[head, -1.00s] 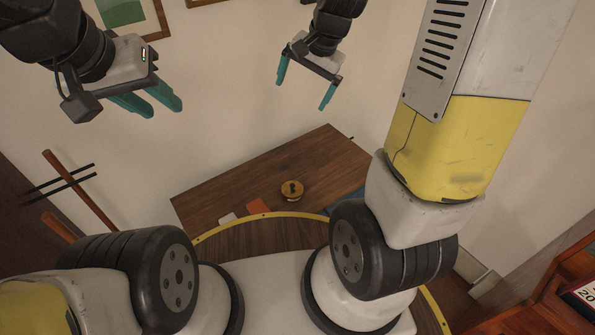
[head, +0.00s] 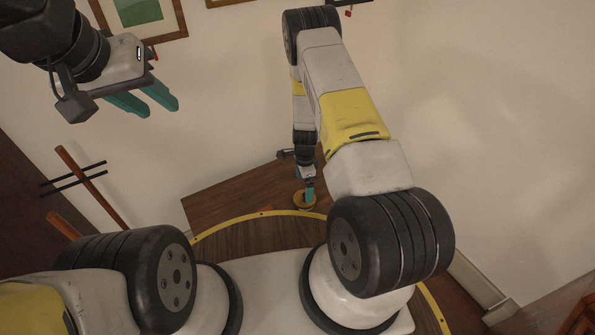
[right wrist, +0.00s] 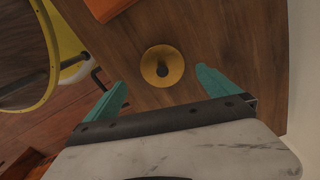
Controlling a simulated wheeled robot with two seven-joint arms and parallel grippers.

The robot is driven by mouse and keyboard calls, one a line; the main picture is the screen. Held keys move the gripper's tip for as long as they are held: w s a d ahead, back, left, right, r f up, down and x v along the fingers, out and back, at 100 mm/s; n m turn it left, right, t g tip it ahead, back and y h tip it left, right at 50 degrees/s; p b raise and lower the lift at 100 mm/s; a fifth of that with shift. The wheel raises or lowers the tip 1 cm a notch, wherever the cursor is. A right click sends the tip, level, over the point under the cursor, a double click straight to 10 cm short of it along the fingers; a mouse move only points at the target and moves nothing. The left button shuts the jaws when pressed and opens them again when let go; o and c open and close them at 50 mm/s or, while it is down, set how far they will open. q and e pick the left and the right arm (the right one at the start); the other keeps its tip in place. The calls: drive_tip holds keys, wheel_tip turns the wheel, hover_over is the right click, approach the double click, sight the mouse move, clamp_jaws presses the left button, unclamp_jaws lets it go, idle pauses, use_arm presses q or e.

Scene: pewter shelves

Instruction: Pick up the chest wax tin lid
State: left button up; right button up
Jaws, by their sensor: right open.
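The chest wax tin lid (head: 303,201) is a round ochre disc with a dark knob, on the wooden chest top. It also shows in the right wrist view (right wrist: 155,72), ahead of the jaws and roughly between their lines. My right gripper (head: 309,193) is over the lid in the head view and partly covers it. In the right wrist view my right gripper (right wrist: 160,84) has its two teal fingers wide apart with nothing between them. Whether they touch the lid cannot be told. My left gripper (head: 155,98) is open and empty in the air at the upper left.
An orange item (right wrist: 108,6) lies on the chest top (right wrist: 215,45) near the lid. A yellow-rimmed round surface (head: 262,231) is in front of the chest. Picture frames hang on the wall, and a wooden stand (head: 92,187) is at the left.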

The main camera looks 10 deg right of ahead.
sight(299, 196)
drive_tip(key=f, duration=0.6)
drive_tip(key=shift+w+d+f, duration=0.2)
drive_tip(key=shift+f, duration=0.15)
drive_tip(key=c, duration=1.3)
drive_tip(key=shift+o, duration=0.2)
drive_tip(key=shift+r, duration=0.1)
